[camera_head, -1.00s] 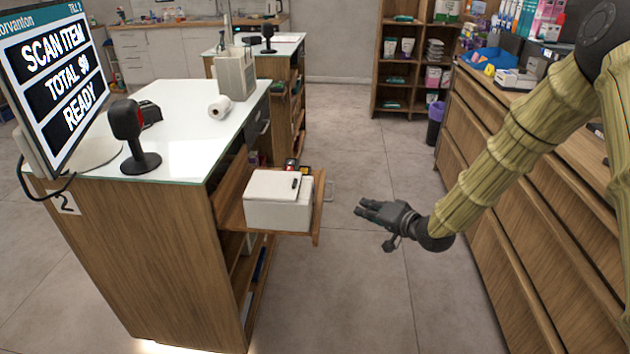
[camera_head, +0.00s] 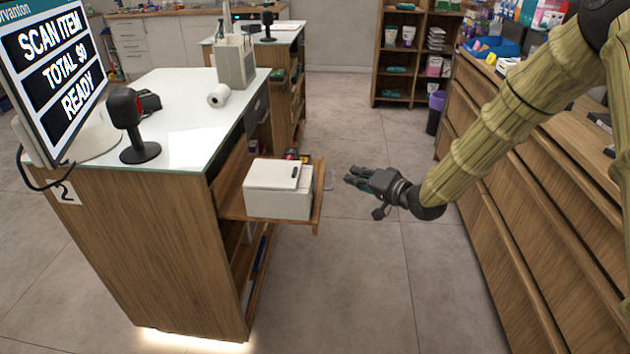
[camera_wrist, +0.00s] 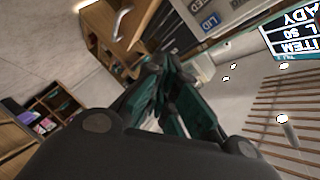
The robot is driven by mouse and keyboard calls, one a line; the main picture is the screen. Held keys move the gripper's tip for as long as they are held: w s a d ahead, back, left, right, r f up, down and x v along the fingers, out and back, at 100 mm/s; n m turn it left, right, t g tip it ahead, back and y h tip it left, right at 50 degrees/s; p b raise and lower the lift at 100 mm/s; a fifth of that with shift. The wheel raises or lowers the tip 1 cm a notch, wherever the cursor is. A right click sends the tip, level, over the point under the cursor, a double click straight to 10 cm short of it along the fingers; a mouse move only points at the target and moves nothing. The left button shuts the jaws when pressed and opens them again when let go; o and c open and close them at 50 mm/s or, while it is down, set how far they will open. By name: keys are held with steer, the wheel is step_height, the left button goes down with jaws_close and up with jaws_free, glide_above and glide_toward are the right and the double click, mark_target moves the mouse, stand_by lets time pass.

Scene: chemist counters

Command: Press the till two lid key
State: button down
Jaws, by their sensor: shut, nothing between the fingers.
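The till two counter has a "2" label (camera_head: 63,192) on its end panel. A white box-shaped machine (camera_head: 279,204) with a paler top plate and a dark slot sits on its pulled-out wooden shelf (camera_head: 318,205). In the wrist view a blue "LID" label (camera_wrist: 211,20) shows on a pale surface near the top. The key itself is too small to make out. My gripper (camera_head: 349,178) is shut and empty, in the air to the right of the shelf, apart from the machine. Its dark fingers (camera_wrist: 155,66) also show in the wrist view.
The till screen (camera_head: 55,75) and a scanner on a stand (camera_head: 134,125) are on the counter top, with a paper roll (camera_head: 218,96) further back. A wooden drawer unit (camera_head: 500,180) lines the right side. The aisle floor between is clear.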

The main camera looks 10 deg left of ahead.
steer(key=a+b, duration=0.1)
steer(key=a, duration=0.5)
steer(key=shift+a, duration=0.25)
steer(key=shift+a+p, duration=0.3)
steer(key=shift+a, duration=0.5)
stand_by(2.1)
steer(key=shift+d, duration=0.1)
steer(key=shift+d+p, duration=0.4)
steer(key=shift+d, duration=0.3)
steer(key=shift+d, duration=0.1)
steer(key=d+p, duration=0.1)
steer(key=d, duration=0.3)
steer(key=shift+d+p, duration=0.35)
steer(key=shift+d, duration=0.05)
steer(key=shift+f, duration=0.1)
stand_by(0.6)
